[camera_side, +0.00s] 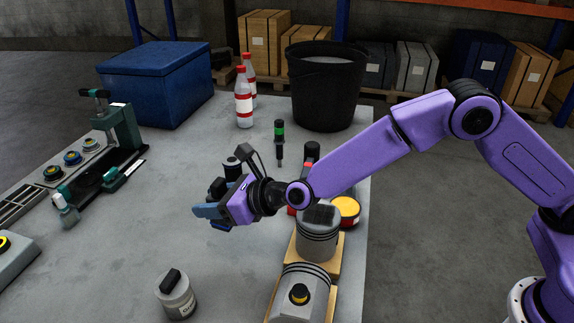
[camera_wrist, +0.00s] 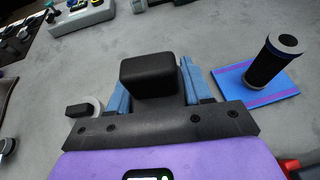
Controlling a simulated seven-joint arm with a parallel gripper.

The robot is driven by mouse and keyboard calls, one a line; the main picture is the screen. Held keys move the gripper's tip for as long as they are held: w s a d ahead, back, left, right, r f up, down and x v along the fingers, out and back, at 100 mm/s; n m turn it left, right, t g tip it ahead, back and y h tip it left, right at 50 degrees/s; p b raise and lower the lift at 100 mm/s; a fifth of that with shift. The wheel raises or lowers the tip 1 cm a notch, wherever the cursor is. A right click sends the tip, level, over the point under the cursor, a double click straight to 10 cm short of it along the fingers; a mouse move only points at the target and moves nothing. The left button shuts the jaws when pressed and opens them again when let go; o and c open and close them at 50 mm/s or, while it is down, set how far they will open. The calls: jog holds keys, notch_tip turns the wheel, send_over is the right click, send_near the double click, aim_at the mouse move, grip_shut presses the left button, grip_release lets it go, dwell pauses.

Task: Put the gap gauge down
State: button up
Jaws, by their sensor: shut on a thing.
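The gap gauge (camera_wrist: 149,74) shows as a black block with rounded edges in the wrist view. It sits between the two blue fingers of my gripper (camera_wrist: 153,83), which is shut on it. In the side view my gripper (camera_side: 208,212) points left over the grey workbench, left of the pistons. A dark shape (camera_side: 217,188) at the fingers there may be the gauge's upper part. The gauge's underside is hidden, and I cannot tell how high it is above the bench.
A black cylinder (camera_wrist: 272,62) stands on a blue mat (camera_wrist: 283,91) to the gripper's right in the wrist view. A grey can with a black handle (camera_side: 176,296) stands near the front. Pistons (camera_side: 317,243) on wooden blocks are at right. Bare bench (camera_side: 110,250) lies left of the gripper.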

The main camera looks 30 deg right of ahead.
jog(key=w+d+r+m+t+h, duration=0.1)
jog(key=w+d+m+h, duration=0.1)
jog(key=w+d, duration=0.65)
jog(key=w+d+r+m+t+h, duration=0.1)
jog(key=w+d+m+t+h, duration=0.15)
jog(key=d, duration=1.05)
jog(key=w+d+r+m+h, duration=0.1)
jog(key=w+d+m+h, duration=0.2)
jog(key=d, duration=1.9)
jog(key=shift+h, duration=0.45)
jog(key=w+f, duration=0.3)
jog(key=w, duration=0.1)
jog(key=w+f, duration=0.3)
jog(key=w, duration=0.1)
jog(key=w+f, duration=0.3)
jog(key=w, duration=0.1)
jog(key=shift+w+d, duration=0.25)
jog(key=shift+d, duration=0.15)
jog(key=shift+w+f, duration=0.2)
jog(key=shift+f, duration=1.6)
jog(key=shift+f, duration=0.1)
jog(key=o, duration=1.3)
jog(key=shift+f, duration=0.15)
